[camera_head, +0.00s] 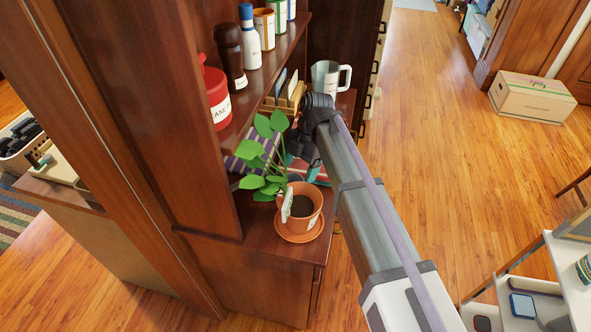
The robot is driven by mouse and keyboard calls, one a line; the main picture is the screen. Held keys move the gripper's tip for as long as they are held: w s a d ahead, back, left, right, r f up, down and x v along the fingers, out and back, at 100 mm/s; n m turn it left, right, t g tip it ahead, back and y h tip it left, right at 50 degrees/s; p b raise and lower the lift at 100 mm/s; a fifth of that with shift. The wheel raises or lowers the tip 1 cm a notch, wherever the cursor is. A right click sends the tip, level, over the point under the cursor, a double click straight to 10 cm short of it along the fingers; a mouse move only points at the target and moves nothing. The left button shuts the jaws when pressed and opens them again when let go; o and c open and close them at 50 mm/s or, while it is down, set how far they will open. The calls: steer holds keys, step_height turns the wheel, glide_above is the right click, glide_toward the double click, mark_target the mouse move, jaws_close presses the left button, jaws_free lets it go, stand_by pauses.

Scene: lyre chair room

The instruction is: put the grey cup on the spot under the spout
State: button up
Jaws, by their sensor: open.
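My arm reaches from the lower right to a wooden cabinet top. My dark gripper (302,152) is at its far end, low over the cabinet top behind a potted plant. The gripper is open, but its fingertips are small and partly covered by leaves and the arm. A pale grey cup-like jug (326,77) with a handle on its right stands farther back; I cannot tell whether it is the task's grey cup. My gripper is apart from it, on the near side. No spout or marked spot under one can be made out.
The potted plant (300,205) stands on a saucer at the cabinet's (270,262) near end. A shelf (262,75) above holds a red canister (216,97) and several bottles and tins. A cardboard box (533,96) lies on open wooden floor at right. A white shelf unit (560,262) stands lower right.

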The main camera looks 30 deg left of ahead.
steer(key=p+v, duration=0.5)
steer(key=v, duration=0.2)
steer(key=shift+r, duration=0.35)
steer(key=w+d+m+t, duration=0.25)
steer(key=d+m, duration=0.85)
steer(key=d, duration=0.8)
steer(key=s+d+m+t, duration=0.1)
steer(key=s+d+m, duration=0.2)
steer(key=d+m, duration=0.8)
steer(key=s+d+f+m+t, duration=0.1)
steer(key=s+d+m, duration=0.2)
steer(key=d+m, duration=0.8)
steer(key=d, duration=0.8)
steer(key=shift+s+d+f+m+h, duration=0.15)
steer(key=shift+s+d+m+h, duration=0.15)
steer(key=shift+s+d+m, duration=0.1)
steer(key=shift+c, duration=0.4)
steer(key=shift+w, duration=0.1)
steer(key=shift+c, duration=0.7)
